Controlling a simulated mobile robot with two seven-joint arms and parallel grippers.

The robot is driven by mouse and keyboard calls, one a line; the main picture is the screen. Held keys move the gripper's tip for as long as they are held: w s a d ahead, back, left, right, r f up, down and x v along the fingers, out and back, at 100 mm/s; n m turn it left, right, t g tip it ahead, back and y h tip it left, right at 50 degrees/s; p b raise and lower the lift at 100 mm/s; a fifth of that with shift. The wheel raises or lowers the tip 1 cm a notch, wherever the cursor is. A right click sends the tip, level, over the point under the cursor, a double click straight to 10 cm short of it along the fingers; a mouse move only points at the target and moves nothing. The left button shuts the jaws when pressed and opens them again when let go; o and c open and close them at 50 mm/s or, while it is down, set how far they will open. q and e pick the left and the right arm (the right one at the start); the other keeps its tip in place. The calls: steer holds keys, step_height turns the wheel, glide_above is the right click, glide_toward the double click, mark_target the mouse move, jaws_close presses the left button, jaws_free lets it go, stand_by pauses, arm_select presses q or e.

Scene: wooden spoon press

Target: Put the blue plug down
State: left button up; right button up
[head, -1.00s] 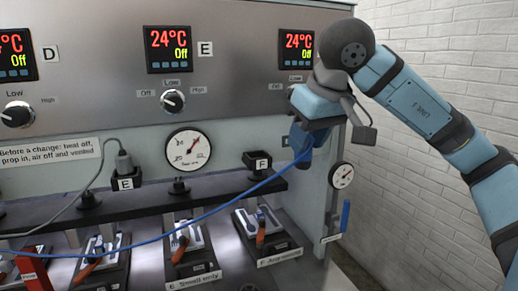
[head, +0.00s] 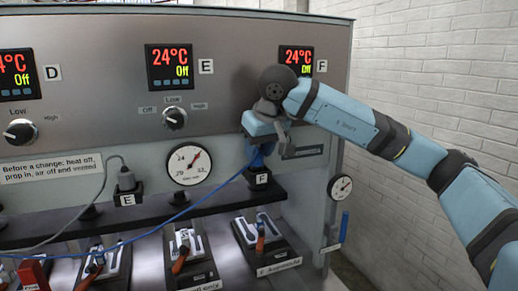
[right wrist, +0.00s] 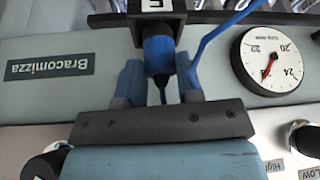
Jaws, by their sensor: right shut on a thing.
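The blue plug (head: 257,160) with its blue cable is at the black block labelled F (head: 263,183), on the dark ledge of the press. My right gripper (head: 262,147) is shut on the plug from above. In the right wrist view the plug (right wrist: 159,54) sits between the two blue fingers, its end against the black block (right wrist: 157,14). I cannot tell how deep the plug sits in the block. The blue cable (right wrist: 214,36) runs away beside the plug. My left gripper is not in view.
Levers (head: 260,235) stand below the ledge. The blue cable hangs across the front.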

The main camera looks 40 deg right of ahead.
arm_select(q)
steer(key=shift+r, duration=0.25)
arm_select(e)
steer(key=shift+f, duration=0.3)
steer(key=shift+f, duration=0.2)
steer(key=o, duration=0.9)
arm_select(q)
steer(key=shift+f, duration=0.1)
arm_select(e)
steer(key=shift+o, duration=0.2)
steer(key=shift+r, duration=0.15)
